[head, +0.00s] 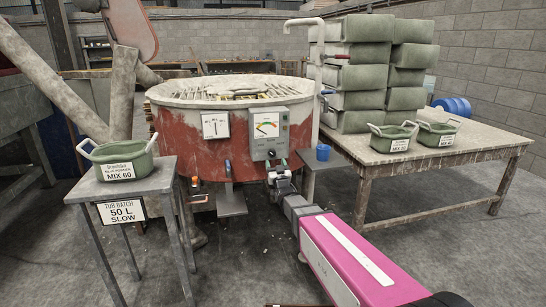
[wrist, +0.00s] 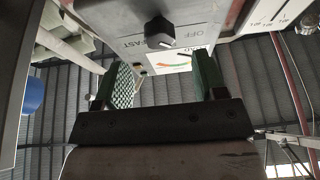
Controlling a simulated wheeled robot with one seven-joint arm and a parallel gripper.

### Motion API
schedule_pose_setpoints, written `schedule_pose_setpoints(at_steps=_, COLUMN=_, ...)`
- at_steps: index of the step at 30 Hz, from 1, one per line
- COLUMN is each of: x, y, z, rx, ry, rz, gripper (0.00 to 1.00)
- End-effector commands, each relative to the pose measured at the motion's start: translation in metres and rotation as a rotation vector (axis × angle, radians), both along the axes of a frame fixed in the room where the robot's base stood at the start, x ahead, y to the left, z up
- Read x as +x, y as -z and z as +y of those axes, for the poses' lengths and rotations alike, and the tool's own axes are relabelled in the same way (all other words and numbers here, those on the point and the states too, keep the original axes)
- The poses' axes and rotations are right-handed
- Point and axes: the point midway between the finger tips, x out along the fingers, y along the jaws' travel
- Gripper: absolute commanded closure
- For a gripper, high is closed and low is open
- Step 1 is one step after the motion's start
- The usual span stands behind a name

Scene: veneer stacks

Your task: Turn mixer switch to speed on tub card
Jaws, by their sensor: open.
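The tub card (head: 122,211) hangs on the front of the small grey table at left and reads "TUB BATCH 50 L SLOW". The grey control box (head: 285,135) with a load gauge (head: 266,124) is on the red mixing tub (head: 185,140). Its black switch knob (head: 271,154) also shows in the wrist view (wrist: 159,31), near "OFF" and "FAST" lettering; I cannot tell its setting for certain. My gripper (head: 281,174) is just below the knob. In the wrist view my gripper (wrist: 164,72) is open, its green-padded fingers apart and empty, not touching the knob.
A green container marked "MIX 60" (head: 124,159) stands on the small table (head: 160,181). At right, a long table (head: 450,155) bears stacked green-grey tubs (head: 358,78) and two more containers.

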Motion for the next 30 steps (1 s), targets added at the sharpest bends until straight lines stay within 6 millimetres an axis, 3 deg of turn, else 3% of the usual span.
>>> schedule_pose_setpoints(at_steps=3, x=0.024, y=-0.008, z=0.007, rx=0.000, ry=0.000, rz=0.000, gripper=0.35)
schedule_pose_setpoints(at_steps=9, x=0.047, y=-0.019, z=0.014, rx=0.000, ry=0.000, rz=0.001, gripper=0.35)
schedule_pose_setpoints(at_steps=20, x=0.052, y=-0.022, z=0.015, rx=-0.001, ry=0.000, rz=0.002, gripper=0.35)
schedule_pose_setpoints(at_steps=24, x=0.052, y=-0.022, z=0.015, rx=-0.001, ry=0.000, rz=0.002, gripper=0.81)
schedule_pose_setpoints(at_steps=25, x=0.052, y=-0.022, z=0.015, rx=-0.001, ry=0.000, rz=0.002, gripper=0.85)
schedule_pose_setpoints(at_steps=30, x=0.052, y=-0.022, z=0.015, rx=0.002, ry=0.000, rz=0.003, gripper=0.84)
